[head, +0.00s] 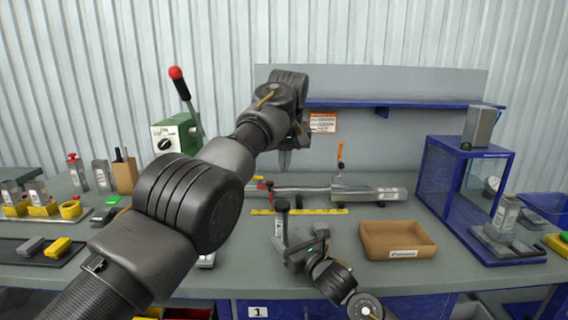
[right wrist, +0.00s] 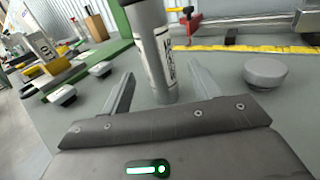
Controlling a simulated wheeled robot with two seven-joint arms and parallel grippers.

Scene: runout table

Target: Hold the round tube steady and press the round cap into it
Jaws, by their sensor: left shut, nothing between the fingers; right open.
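The round tube (right wrist: 155,50) is a grey-white cylinder with a printed label, standing upright on the bench. In the head view the tube (head: 280,230) shows a dark top end. My right gripper (right wrist: 160,72) is open, with one finger on each side of the tube's lower part and visible gaps between. It also shows low in the head view (head: 285,247). A round grey cap (right wrist: 267,72) lies on the bench to the right of the tube in the right wrist view; I cannot make it out in the head view. My left gripper (head: 285,160) is shut and empty, pointing down above and behind the tube.
A yellow strip (head: 300,211) runs across the bench behind the tube, with a metal bar clamp (head: 370,193) beyond. A cardboard tray (head: 397,240) stands to the right, near a blue frame (head: 460,190). A green lever press (head: 175,133) stands behind my left arm.

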